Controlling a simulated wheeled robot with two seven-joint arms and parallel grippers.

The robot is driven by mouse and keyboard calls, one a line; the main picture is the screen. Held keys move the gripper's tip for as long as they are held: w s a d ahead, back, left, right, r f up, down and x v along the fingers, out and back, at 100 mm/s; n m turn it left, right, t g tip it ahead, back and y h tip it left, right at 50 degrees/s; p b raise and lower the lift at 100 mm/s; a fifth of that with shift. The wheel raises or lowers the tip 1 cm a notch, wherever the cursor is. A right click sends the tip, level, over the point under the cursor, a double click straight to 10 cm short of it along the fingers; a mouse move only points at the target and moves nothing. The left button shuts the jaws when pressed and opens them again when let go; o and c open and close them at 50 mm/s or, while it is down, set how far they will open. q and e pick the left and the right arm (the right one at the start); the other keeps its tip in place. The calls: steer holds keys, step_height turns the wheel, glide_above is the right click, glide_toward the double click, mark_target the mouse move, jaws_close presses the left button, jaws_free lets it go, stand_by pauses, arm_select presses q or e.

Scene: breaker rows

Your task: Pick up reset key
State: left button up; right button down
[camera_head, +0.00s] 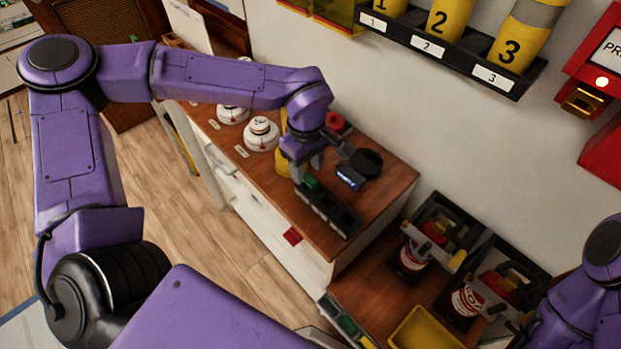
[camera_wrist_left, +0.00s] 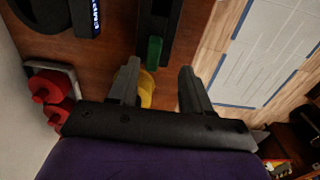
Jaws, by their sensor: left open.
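My left gripper (camera_head: 308,171) reaches down over the wooden cabinet top, open. In the left wrist view its two fingers (camera_wrist_left: 158,70) are apart with nothing clamped between them. A small green piece (camera_head: 311,182), which may be the reset key, stands at the near end of a black slotted holder (camera_head: 334,212). The green piece also shows in the left wrist view (camera_wrist_left: 154,52), just beyond the fingertips. A yellow object (camera_head: 281,158) is beside the gripper, partly hidden by it; it also shows between the fingers (camera_wrist_left: 147,89). My right arm (camera_head: 590,290) is at the lower right.
White round devices (camera_head: 262,133) stand left on the cabinet top (camera_head: 392,183). A black round device with a lit display (camera_head: 349,176) and a red object (camera_head: 335,121) are close by. Red-and-white canisters (camera_head: 413,255) and a yellow tray (camera_head: 425,330) are lower right. The wall rises behind.

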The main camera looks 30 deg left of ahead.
mark_target(310, 178)
arm_select(q)
steer(key=f, duration=0.2)
steer(key=w+f+p, duration=0.1)
steer(key=f, duration=0.1)
steer(key=shift+d+f, duration=0.1)
steer(key=shift+f, duration=0.55)
jaws_close()
